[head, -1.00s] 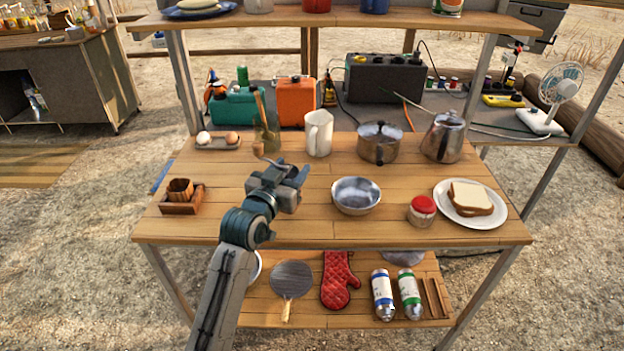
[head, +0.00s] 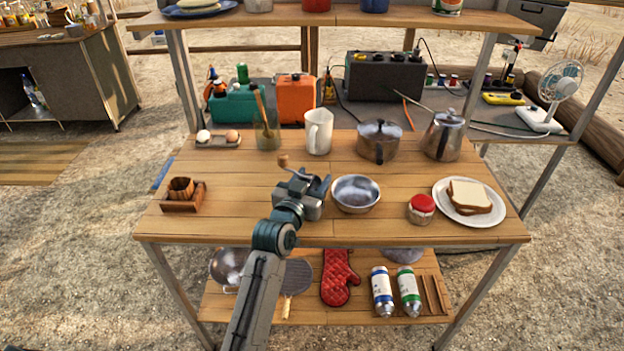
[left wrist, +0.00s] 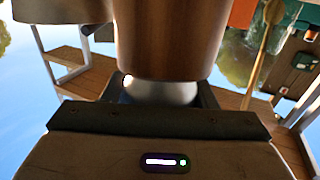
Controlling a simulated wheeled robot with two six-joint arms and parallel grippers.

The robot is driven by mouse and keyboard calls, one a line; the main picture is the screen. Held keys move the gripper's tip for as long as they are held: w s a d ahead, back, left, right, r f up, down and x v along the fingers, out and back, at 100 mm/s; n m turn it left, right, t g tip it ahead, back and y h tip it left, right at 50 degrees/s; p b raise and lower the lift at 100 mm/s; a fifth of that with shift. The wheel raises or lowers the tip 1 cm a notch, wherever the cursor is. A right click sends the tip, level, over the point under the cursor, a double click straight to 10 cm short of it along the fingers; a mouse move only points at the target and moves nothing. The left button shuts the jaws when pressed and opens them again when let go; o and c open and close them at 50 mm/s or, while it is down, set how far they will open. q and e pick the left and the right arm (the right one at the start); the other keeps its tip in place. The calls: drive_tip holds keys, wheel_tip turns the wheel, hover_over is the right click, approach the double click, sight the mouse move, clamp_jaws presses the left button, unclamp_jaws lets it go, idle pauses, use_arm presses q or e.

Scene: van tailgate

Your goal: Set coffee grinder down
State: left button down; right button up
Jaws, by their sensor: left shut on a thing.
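My left gripper (head: 308,184) is above the front middle of the wooden table (head: 240,220), just left of the steel bowl (head: 356,193). It is shut on the coffee grinder, mostly hidden by the gripper in the head view; its crank with a wooden knob (head: 283,161) sticks out beyond the fingers to the left. In the left wrist view the grinder's brown body (left wrist: 168,40) fills the top middle, close to the camera. I cannot tell whether its base touches the table. My right gripper is not in view.
A wooden box with a cup (head: 182,195) stands at the left. A white pitcher (head: 318,132), a pot (head: 379,141) and a kettle (head: 443,135) line the back. A red-lidded jar (head: 421,209) and sandwich plate (head: 493,218) are at the right. Bare tabletop lies left of the gripper.

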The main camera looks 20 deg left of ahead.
use_arm(q)
drive_tip(key=c, duration=0.7)
unclamp_jaws()
drive_tip(key=shift+f, duration=0.1)
drive_tip(key=shift+c, duration=0.2)
drive_tip(key=shift+o, duration=0.8)
drive_tip(key=shift+s, duration=0.1)
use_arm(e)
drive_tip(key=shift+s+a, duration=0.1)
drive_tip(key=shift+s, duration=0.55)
use_arm(q)
drive_tip(key=s, duration=0.2)
drive_tip(key=shift+s+a, duration=0.2)
drive_tip(key=shift+s, duration=0.2)
drive_tip(key=shift+s+b, duration=0.3)
drive_tip(key=shift+s, duration=0.6)
drive_tip(key=s, duration=0.7)
drive_tip(key=shift+a+b, duration=0.35)
drive_tip(key=shift+a, duration=0.1)
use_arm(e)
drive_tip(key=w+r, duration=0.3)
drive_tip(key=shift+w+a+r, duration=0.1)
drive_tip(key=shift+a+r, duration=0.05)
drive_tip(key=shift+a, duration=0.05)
use_arm(q)
drive_tip(key=shift+s, duration=0.1)
